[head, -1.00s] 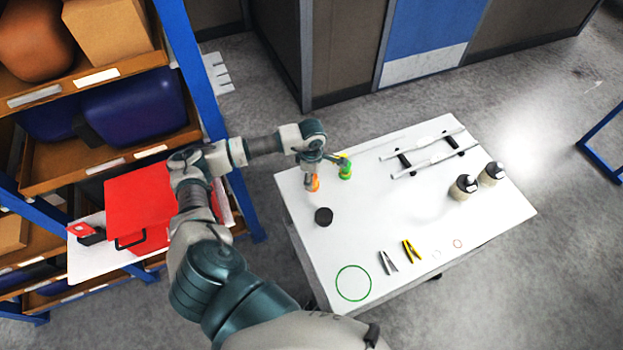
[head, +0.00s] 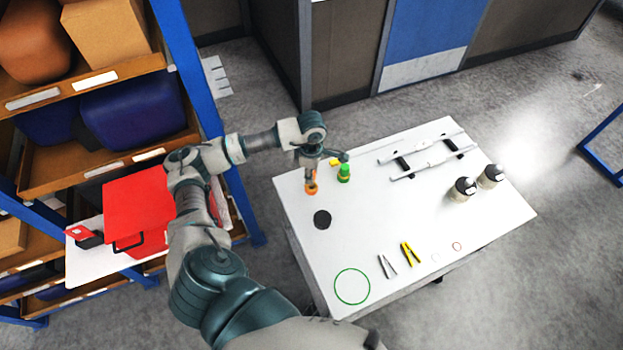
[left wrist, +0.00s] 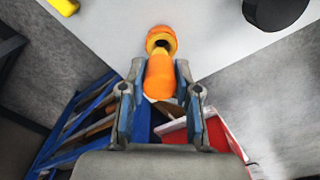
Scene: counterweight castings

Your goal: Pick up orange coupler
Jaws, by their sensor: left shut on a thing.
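The orange coupler (head: 311,188) is near the table's far left corner, under my left gripper (head: 311,177). In the left wrist view the orange coupler (left wrist: 160,75) sits between the two fingers of the left gripper (left wrist: 160,95), its ringed end pointing away from the palm. The left gripper is shut on it. I cannot tell whether the coupler touches the tabletop. My right gripper is not in view.
A green fitting (head: 344,174) stands close right of the coupler, with a yellow piece (head: 334,162) behind it. A black disc (head: 322,220) lies nearer on the white table (head: 400,215). Pliers (head: 411,253), bottles (head: 465,188) and a rail frame (head: 428,155) lie farther right.

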